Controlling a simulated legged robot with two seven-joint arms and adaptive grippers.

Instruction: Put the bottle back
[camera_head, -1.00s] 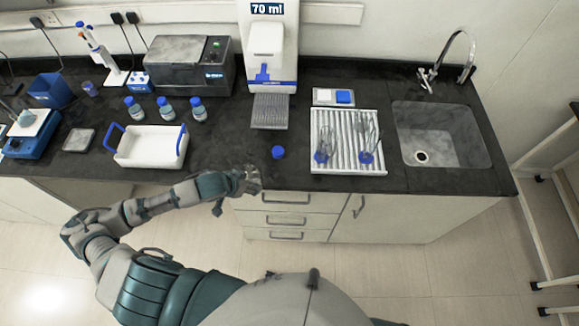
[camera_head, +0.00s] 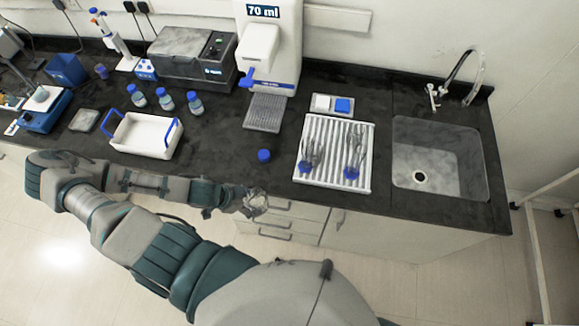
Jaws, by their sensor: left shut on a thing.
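My left gripper (camera_head: 243,203) is in front of the counter's front edge, above the drawers. It is shut on a small clear, shiny thing (camera_head: 259,203), which looks like the uncapped bottle. The fingers hide part of it, and I cannot tell its tilt or contents. A blue cap (camera_head: 264,155) lies alone on the black counter, just behind the gripper. Three blue-capped bottles (camera_head: 166,99) stand in a row at the back left, behind a white tray with blue handles (camera_head: 143,136). My right gripper is out of view.
A dispenser reading 70 ml (camera_head: 267,45) stands behind the cap. A ribbed white rack (camera_head: 326,126) with glassware and blue bases lies to the right, then a sink (camera_head: 432,160). A grey machine (camera_head: 186,58) is at the back. The counter between tray and cap is clear.

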